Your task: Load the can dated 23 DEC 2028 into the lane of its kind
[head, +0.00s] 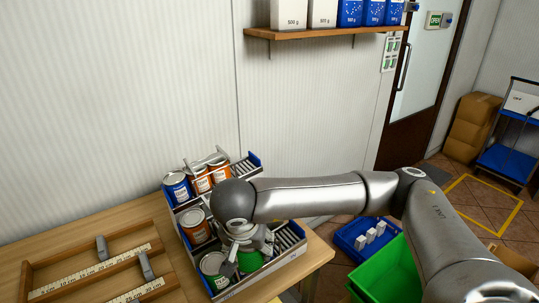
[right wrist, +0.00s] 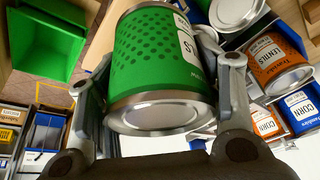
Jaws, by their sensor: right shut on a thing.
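My right gripper (head: 238,262) is shut on a green can (right wrist: 160,55), which fills the middle of the right wrist view. The held can's label is only partly seen and no date is readable. In the head view the gripper is over the front part of a can rack (head: 287,254). A green can (head: 213,264) stands in that rack's near lane, beside the gripper. An orange can (head: 196,226) stands behind it. A blue can (head: 177,186) and orange cans (head: 200,178) stand in the rear section. My left gripper is out of view.
A wooden tray with rulers (head: 88,270) lies on the table at left. A green bin (head: 385,272) and a blue crate (head: 352,236) are on the floor at right. A wall shelf (head: 320,32) holds boxes above. My right arm hides part of the rack.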

